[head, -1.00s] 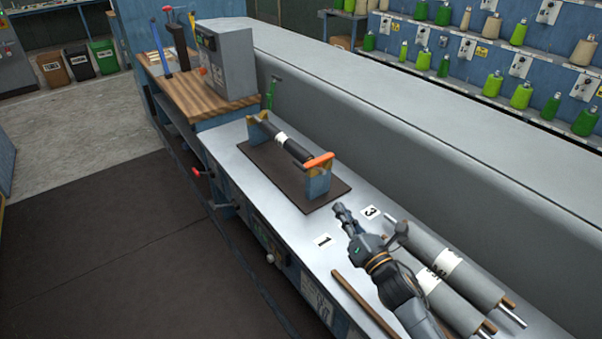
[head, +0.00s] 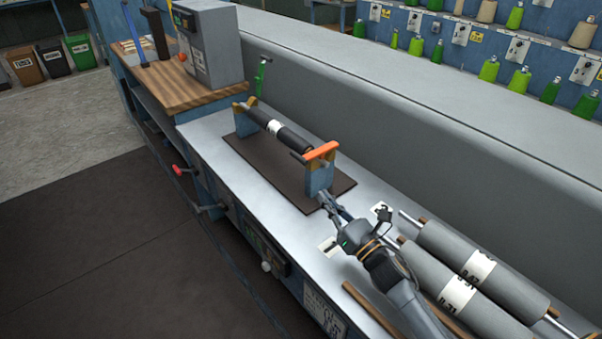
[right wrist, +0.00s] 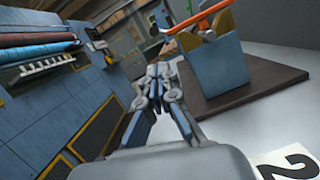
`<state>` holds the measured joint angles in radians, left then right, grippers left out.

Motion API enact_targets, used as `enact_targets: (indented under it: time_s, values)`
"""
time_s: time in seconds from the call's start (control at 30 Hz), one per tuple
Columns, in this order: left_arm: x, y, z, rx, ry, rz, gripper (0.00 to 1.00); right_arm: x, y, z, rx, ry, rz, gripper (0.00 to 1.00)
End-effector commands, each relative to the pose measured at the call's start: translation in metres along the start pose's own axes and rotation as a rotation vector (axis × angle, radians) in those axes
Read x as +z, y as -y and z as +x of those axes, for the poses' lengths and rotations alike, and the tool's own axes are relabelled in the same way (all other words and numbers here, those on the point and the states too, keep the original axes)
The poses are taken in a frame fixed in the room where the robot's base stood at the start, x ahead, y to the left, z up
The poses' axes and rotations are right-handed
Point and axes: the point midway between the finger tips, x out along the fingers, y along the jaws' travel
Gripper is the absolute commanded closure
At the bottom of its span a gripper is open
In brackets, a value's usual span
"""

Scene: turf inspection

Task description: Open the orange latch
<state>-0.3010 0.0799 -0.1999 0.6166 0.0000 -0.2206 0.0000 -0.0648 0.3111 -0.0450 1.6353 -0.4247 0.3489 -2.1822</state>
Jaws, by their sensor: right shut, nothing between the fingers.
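The orange latch (head: 321,150) lies across the top of the near blue support post (head: 319,178) of a small stand. It also shows at the top of the right wrist view (right wrist: 206,14), above the blue post (right wrist: 212,68). A dark roller (head: 285,136) with a white label rests between the stand's two posts, on a dark brown board (head: 270,173). My right gripper (head: 326,200) is just in front of and below the near post, lower than the latch. Its fingers are closed and empty in the right wrist view (right wrist: 157,80). My left gripper is not in view.
Two large grey rolls (head: 482,269) lie on the grey bench to the right of my right arm. A grey control box (head: 207,45) stands on the wooden top beyond. A grey housing (head: 420,140) borders the bench's back.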

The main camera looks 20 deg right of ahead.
Motion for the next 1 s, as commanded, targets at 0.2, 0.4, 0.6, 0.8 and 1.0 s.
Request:
enact_targets:
  time_s: [0.2,0.4,0.6,0.8,1.0]
  values:
    - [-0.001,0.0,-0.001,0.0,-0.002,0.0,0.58,0.001,0.0,0.0,0.0,0.0,0.001,1.0]
    - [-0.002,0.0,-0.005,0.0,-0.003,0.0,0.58,0.002,-0.001,0.013,0.0,0.001,0.002,1.0]
    - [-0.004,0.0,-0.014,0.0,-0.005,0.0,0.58,0.004,-0.001,0.049,0.0,0.002,0.003,1.0]
    - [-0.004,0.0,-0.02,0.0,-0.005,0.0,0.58,0.003,-0.001,0.082,0.0,0.001,0.001,1.0]
    - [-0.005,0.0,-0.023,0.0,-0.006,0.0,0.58,0.002,0.0,0.099,-0.001,0.0,0.002,1.0]
